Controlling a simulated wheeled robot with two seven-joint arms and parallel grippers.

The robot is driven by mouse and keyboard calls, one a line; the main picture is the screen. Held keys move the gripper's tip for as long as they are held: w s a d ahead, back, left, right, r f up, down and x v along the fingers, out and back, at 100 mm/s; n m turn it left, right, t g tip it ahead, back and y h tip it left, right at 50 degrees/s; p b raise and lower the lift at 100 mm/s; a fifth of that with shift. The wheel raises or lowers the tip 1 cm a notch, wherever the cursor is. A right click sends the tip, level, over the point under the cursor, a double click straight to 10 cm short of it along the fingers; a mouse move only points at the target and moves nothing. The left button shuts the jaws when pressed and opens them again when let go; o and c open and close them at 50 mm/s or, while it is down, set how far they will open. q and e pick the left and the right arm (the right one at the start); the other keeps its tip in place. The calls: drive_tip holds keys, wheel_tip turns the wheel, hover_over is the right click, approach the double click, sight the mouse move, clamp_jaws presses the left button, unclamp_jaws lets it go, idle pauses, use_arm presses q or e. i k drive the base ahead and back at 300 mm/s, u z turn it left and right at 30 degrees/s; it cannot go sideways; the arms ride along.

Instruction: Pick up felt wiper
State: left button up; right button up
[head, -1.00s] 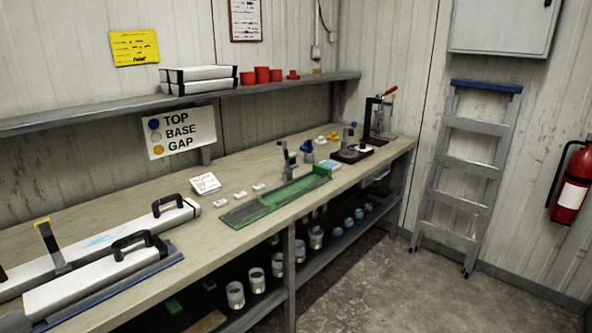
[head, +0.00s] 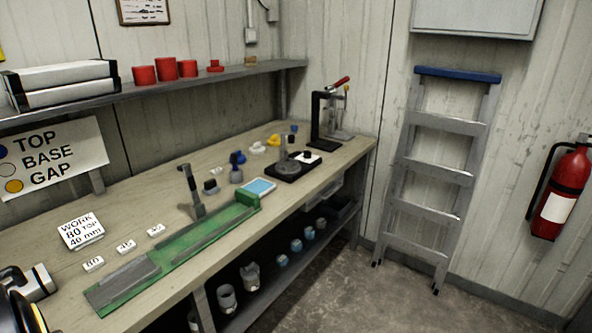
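I cannot pick out the felt wiper for certain. A small grey block with a dark top (head: 211,187) stands on the workbench behind the green tray (head: 127,295), next to a grey upright tool (head: 190,190). A blue-topped piece (head: 237,168) stands just right of that block. A light blue pad (head: 259,188) lies near the tray's far end.
The bench (head: 150,206) also bears a work card (head: 81,231), small numbered tags (head: 126,246), a black-based stand (head: 292,168) and a lever press (head: 325,120). A shelf (head: 200,84) runs above. A ladder (head: 453,150) leans on the wall; open floor (head: 320,295) lies in front.

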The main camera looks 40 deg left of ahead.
sight(211, 187)
drive_tip(key=u, duration=0.1)
drive_tip(key=i, duration=1.65)
drive_tip(key=u, duration=1.65)
drive_tip(key=i, duration=0.75)
drive_tip(key=u, duration=0.75)
